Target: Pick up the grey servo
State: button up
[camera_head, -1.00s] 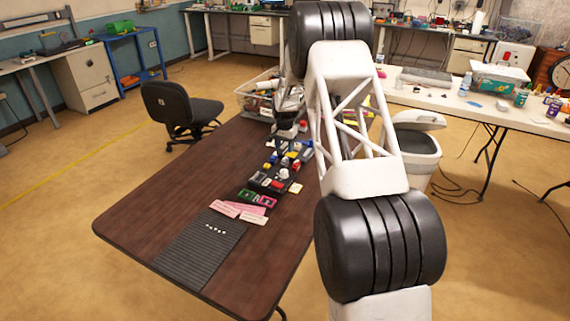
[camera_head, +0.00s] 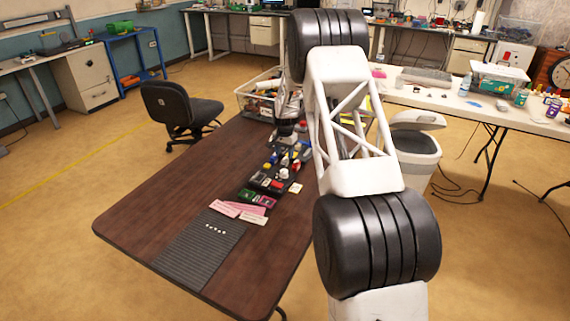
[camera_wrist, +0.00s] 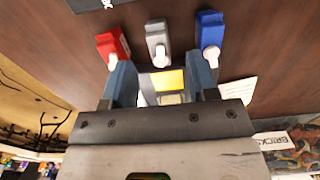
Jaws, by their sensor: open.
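The grey servo (camera_wrist: 158,38) lies on the brown table between a red servo (camera_wrist: 112,45) and a blue servo (camera_wrist: 210,32) in the wrist view. A white horn sits on its near end. My gripper (camera_wrist: 160,75) is open, its two fingers apart, with the grey servo ahead of the gap between them. A yellow-topped part (camera_wrist: 168,81) shows between the fingers, lower in the picture. In the head view my gripper (camera_head: 284,136) is small and dark above the far part of the table, and I cannot single out the grey servo there.
Several small parts and a dark tray (camera_head: 270,182) crowd the table (camera_head: 165,190). Pink and white cards (camera_head: 240,210) and a grey ribbed mat (camera_head: 200,252) lie nearer. A filled bin (camera_head: 243,103) stands at the far end. The table's left side is clear.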

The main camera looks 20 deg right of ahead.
aim_at(285, 158)
jog(key=shift+f, duration=2.4)
jog(key=shift+d, duration=0.1)
grip_shut()
